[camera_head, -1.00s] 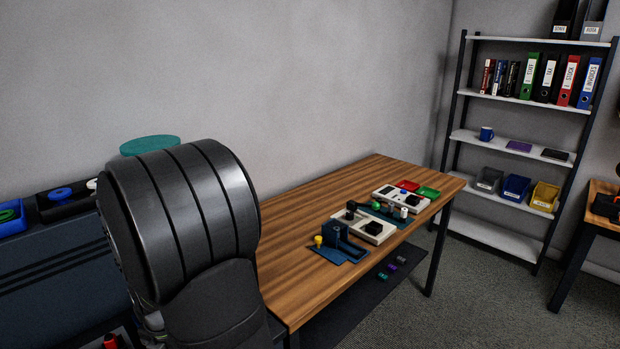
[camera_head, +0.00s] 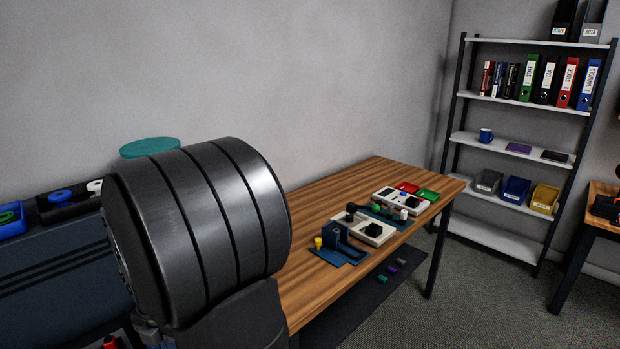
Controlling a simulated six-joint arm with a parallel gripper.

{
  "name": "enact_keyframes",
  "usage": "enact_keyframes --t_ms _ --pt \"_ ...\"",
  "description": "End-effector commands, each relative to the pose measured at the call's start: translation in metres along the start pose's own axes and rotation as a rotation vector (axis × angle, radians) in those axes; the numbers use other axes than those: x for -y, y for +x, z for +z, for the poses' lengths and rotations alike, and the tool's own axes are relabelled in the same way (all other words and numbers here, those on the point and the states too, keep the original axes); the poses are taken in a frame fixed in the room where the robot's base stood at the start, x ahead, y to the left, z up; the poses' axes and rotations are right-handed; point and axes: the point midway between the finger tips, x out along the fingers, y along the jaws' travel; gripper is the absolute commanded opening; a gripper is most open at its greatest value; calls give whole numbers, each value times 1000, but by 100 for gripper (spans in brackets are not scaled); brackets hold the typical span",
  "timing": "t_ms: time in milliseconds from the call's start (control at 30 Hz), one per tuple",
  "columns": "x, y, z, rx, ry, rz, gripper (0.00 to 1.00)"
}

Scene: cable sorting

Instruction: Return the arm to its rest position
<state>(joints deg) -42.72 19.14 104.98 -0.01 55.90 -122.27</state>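My own dark arm link fills the lower left of the head view, in front of the wooden table (camera_head: 330,205) and the dark cabinet at the left. My gripper is not in view, so its opening and anything in it cannot be seen. On the table stand a blue fixture (camera_head: 338,243) with a yellow knob (camera_head: 318,242), and two pale units, one nearer (camera_head: 372,233) and one farther (camera_head: 402,199).
The dark cabinet (camera_head: 60,285) bears blue rings and bins at left. A shelf rack (camera_head: 505,145) stands at right. The table's back left part is clear.

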Motion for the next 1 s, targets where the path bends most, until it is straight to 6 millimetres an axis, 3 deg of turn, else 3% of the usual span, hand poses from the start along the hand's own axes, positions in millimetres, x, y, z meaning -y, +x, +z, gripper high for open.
enact_keyframes --t_ms 267,300,700,1000 --pt "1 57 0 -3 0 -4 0" --pt "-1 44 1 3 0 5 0" --pt "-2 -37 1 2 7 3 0" --pt "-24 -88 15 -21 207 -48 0"
